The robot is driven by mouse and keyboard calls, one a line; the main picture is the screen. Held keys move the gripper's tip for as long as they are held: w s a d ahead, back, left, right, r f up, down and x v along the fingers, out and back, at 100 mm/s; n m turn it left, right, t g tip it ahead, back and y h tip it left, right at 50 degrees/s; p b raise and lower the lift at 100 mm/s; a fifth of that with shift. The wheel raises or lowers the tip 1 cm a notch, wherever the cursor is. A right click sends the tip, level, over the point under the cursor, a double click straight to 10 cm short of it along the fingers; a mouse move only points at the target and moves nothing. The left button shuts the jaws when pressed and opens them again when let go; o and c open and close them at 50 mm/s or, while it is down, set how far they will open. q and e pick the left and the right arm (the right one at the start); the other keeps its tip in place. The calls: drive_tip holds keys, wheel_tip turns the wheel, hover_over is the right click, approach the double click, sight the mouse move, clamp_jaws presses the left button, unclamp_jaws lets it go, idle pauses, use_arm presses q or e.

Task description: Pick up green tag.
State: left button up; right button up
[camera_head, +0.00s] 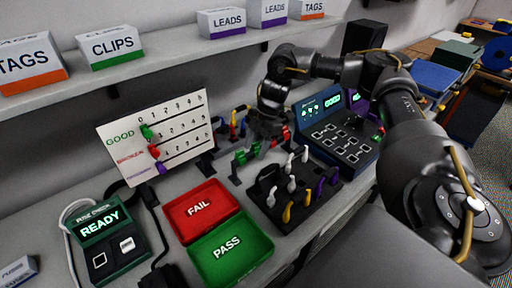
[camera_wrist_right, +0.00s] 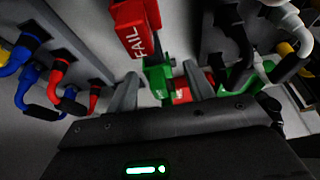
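A small green tag (camera_wrist_right: 158,78) shows between the two fingers of my right gripper (camera_wrist_right: 160,92) in the wrist view. The fingers stand apart, with a visible gap on the side of the tag, so the gripper is open. A red tag reading FAIL (camera_wrist_right: 137,32) stands above it in that view. In the head view my right gripper (camera_head: 262,138) points down at the middle of the bench, with green tags (camera_head: 241,157) low beside it and a red tag (camera_head: 285,133) to its right. The gripper partly hides this spot. My left gripper is not in view.
A black rack with white, yellow and purple cable ends (camera_head: 290,207) stands in front of the gripper. Another rack of blue and red cable ends (camera_wrist_right: 62,70) is close on the other side. Red FAIL (camera_head: 181,218) and green PASS (camera_head: 211,277) trays lie left.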

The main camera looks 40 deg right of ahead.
sight(253, 144)
drive_tip(key=c, duration=0.9)
drive_tip(key=shift+c, duration=0.3)
drive_tip(key=shift+r, duration=0.15)
drive_tip(key=shift+r, duration=0.3)
wheel_tip(253, 144, up, 2)
drive_tip(key=shift+r+b, duration=0.15)
drive_tip(key=shift+b, duration=0.5)
drive_tip(key=s+a+r+p, duration=0.1)
drive_tip(key=s+r+p, duration=0.5)
drive_tip(key=s+r, duration=0.7)
drive_tip(key=shift+s+a+p, duration=0.3)
drive_tip(key=shift+s, duration=0.15)
drive_tip(key=shift+f, duration=0.1)
